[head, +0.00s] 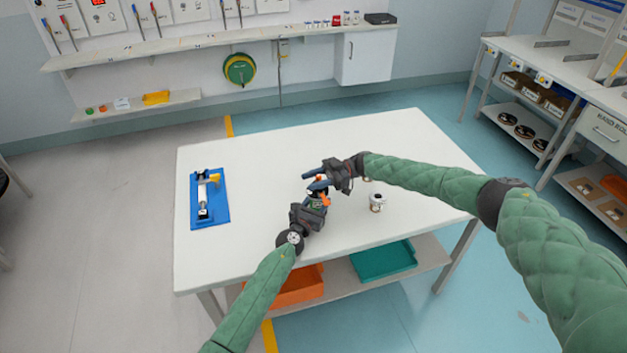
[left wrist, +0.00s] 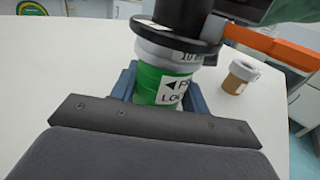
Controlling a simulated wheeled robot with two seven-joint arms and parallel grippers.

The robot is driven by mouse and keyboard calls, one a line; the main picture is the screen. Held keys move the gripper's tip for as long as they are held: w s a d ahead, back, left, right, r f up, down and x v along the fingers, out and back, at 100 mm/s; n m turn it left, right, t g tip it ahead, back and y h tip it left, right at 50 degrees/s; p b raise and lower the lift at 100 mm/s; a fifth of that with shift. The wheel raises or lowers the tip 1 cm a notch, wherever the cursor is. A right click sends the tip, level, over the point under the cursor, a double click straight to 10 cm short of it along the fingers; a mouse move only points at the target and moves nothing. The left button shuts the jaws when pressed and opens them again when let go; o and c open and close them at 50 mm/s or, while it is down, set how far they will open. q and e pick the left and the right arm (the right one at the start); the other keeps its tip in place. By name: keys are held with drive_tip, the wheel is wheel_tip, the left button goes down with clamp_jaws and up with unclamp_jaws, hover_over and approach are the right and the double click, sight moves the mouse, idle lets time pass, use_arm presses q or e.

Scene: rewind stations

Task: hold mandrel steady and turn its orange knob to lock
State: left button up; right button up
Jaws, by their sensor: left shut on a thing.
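The mandrel stands upright at the table's front middle; in the left wrist view the mandrel (left wrist: 160,88) has a green body, a white label partly reading "LO", a grey collar and a black flange. An orange part (left wrist: 272,46) sticks out to the right beside the flange, and orange also shows in the head view (head: 326,200). My left gripper (head: 316,198) is shut on the mandrel's body, its blue pads on both sides. Contact there cannot be told.
A blue tray (head: 194,213) with a grey and yellow device lies at the table's left. A small white-topped cup (head: 376,202) stands right of the mandrel. Orange (head: 300,289) and teal (head: 384,262) bins sit on the lower shelf. The table's back is clear.

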drive_tip(key=shift+r, duration=0.1)
drive_tip(key=v, duration=1.2)
use_arm(q)
drive_tip(key=o, duration=1.2)
drive_tip(key=shift+s, duration=0.15)
